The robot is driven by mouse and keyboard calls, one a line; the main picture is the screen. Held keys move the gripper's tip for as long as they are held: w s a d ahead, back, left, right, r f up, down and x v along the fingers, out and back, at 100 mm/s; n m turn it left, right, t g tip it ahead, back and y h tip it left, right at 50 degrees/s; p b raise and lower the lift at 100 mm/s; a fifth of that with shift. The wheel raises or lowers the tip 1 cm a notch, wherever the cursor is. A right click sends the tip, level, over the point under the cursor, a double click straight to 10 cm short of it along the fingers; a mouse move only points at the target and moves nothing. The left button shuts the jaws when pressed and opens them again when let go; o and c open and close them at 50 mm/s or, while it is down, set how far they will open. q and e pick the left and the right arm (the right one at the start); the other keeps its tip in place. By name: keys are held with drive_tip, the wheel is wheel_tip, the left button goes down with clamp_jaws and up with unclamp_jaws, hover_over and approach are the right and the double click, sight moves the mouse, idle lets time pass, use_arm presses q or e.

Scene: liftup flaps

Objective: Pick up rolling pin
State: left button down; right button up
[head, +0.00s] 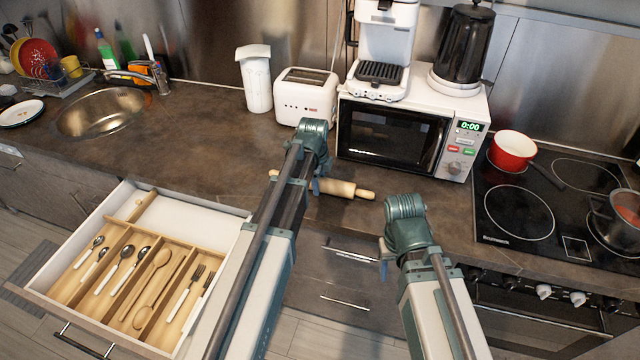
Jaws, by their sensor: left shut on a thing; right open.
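The wooden rolling pin (340,188) lies crosswise over the front part of the brown counter, in front of the microwave. Its right handle points toward the stove, and its left handle shows just left of my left arm. My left gripper (316,186) is at the left part of the pin and is shut on it; my arm hides much of that grip. Whether the pin touches the counter I cannot tell. My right gripper (384,256) is open and empty, in front of the counter edge, to the right of and lower than the pin; its fingers are mostly hidden by the wrist.
An open drawer (236,226) with cutlery and wooden spoons juts out at the lower left. A microwave (392,136), a toaster (306,98) and a white canister (256,84) stand behind the pin. A stove (520,212) with a red pot (512,150) is at the right. The counter's left middle is clear.

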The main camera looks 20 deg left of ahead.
use_arm(q)
drive_tip(key=shift+r, duration=0.15)
wheel_tip(320, 180, up, 3)
drive_tip(key=p, duration=0.3)
drive_tip(key=shift+r+p, duration=0.35)
drive_tip(key=shift+p, duration=0.15)
drive_tip(key=s+r+p, duration=0.1)
drive_tip(key=s, duration=1.5)
drive_tip(key=shift+d, duration=0.3)
